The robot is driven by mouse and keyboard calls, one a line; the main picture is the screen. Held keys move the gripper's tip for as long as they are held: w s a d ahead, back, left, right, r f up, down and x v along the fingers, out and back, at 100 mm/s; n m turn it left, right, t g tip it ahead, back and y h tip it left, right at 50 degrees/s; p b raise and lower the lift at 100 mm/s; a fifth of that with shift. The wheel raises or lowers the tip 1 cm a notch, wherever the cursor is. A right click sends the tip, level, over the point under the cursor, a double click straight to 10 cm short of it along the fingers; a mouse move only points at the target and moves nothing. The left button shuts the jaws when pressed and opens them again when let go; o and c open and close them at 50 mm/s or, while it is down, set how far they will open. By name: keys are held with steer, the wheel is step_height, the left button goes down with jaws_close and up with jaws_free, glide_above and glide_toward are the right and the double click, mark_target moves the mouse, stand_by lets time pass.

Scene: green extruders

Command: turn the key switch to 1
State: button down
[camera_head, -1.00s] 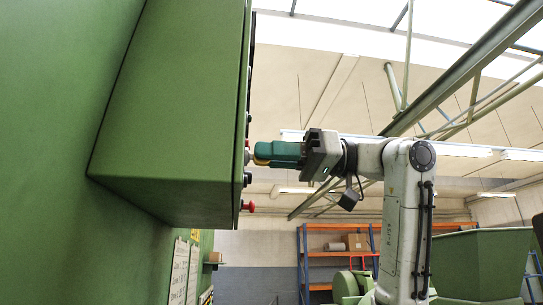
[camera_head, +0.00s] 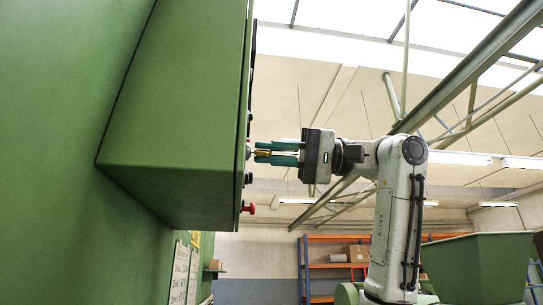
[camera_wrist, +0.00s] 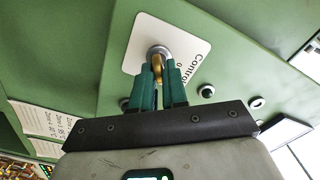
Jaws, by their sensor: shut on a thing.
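The key switch (camera_wrist: 158,51) has a round metal collar on a white label plate (camera_wrist: 144,35) on the green cabinet. A brass key (camera_wrist: 157,63) sticks out of it; in the head view it shows as a small gold piece (camera_head: 264,153). My gripper (camera_wrist: 158,74) has two teal fingers shut on the key, one on either side; in the head view my gripper (camera_head: 258,153) points level at the panel's face. The plate reads "Control" with a "0" below it, tilted in the picture. The mark 1 cannot be made out, nor exactly where the key points.
A red button (camera_head: 249,208) sits below the switch on the panel. In the wrist view a dark round button (camera_wrist: 207,91) and another round fitting (camera_wrist: 256,103) lie right of my fingers. The cabinet (camera_head: 180,130) fills the left; open air lies below my arm.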

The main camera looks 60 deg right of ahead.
steer(key=shift+d+m, duration=0.1)
steer(key=shift+m, duration=0.4)
steer(key=c, duration=1.2)
jaws_free()
steer(key=shift+c, duration=0.2)
steer(key=b+v, duration=0.2)
steer(key=v, duration=0.8)
steer(key=shift+s+d, duration=0.25)
steer(key=shift+s, duration=0.05)
